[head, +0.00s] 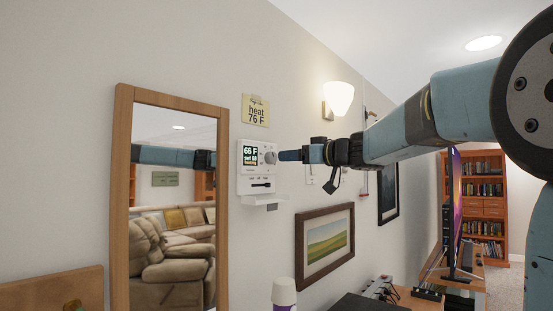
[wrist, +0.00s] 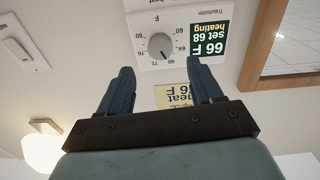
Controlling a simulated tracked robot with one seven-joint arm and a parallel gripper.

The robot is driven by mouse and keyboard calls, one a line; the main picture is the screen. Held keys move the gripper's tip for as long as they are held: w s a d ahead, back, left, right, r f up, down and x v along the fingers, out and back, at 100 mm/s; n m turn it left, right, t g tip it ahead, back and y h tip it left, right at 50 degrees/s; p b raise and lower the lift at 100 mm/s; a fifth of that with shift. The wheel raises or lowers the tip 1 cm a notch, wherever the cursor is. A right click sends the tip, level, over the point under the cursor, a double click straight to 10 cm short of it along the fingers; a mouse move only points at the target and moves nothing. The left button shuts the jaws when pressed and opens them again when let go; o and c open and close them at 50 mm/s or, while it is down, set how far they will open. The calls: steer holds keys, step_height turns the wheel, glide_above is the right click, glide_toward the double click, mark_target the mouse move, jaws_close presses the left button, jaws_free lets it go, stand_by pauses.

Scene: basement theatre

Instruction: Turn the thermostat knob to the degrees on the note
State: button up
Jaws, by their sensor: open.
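The white thermostat (head: 245,185) is on the wall right of the mirror; it also shows in the wrist view (wrist: 150,20). Its display (wrist: 210,38) reads 66 F, set 68, heating. Its round grey knob (wrist: 161,45) has a dial around it, and the pointer is near 68; the knob also shows in the head view (head: 269,157).
A wood-framed mirror (head: 121,200) stands close on the left of the thermostat. A lit wall lamp (head: 338,98) and a framed landscape picture (head: 325,247) are to the right. A white-topped cup (head: 284,290) is at the bottom.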

mark_target(274, 157)
steer(key=shift+x, duration=3.2)
steer(key=shift+f, duration=0.1)
steer(key=c, duration=1.1)
steer(key=shift+o, duration=0.2)
